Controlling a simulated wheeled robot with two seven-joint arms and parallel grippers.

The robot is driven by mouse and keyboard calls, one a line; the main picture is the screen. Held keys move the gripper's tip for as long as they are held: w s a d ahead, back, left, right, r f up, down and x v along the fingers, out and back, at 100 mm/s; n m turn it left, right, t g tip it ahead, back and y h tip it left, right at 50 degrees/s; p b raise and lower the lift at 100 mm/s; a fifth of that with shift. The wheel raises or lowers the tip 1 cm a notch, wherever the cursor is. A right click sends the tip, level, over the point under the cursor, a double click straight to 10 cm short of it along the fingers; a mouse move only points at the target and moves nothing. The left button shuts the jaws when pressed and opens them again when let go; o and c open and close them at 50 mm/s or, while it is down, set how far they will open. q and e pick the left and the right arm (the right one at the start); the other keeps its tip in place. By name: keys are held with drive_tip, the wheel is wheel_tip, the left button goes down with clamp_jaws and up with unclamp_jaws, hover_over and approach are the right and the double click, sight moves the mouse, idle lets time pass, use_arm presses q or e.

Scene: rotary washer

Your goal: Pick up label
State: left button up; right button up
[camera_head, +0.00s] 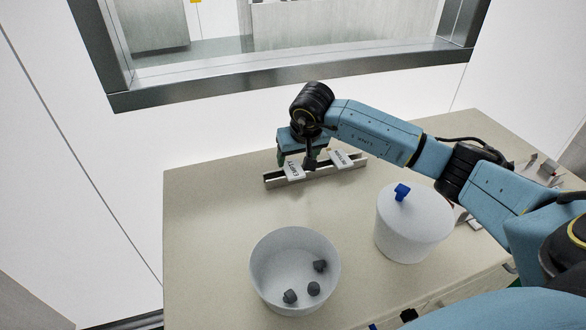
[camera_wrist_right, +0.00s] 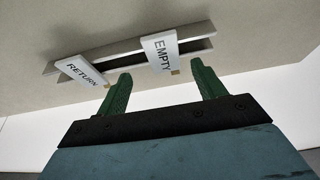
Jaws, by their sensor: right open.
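Two white labels sit in a narrow metal rack (camera_head: 320,174) on the table. The EMPTY label (camera_head: 293,171) is at the left in the head view, and the RETURN label (camera_head: 342,160) stands to its right. In the right wrist view, the EMPTY label (camera_wrist_right: 160,51) lies ahead of the gap between my fingers, and the RETURN label (camera_wrist_right: 81,71) is off to the left. My right gripper (camera_wrist_right: 162,80) is open and empty, with green fingers. In the head view the right gripper (camera_head: 297,158) is just behind the rack, partly hidden by its wrist.
A white open tub (camera_head: 262,281) holds several small dark pieces. A white lidded drum with a blue knob (camera_head: 415,213) stands to its right. Small items lie at the right table edge, beneath my arm. The table's left part (camera_head: 205,215) is clear.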

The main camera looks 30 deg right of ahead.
sight(293, 168)
drive_tip(key=x, duration=0.4)
drive_tip(key=shift+a, duration=0.3)
drive_tip(key=c, duration=1.1)
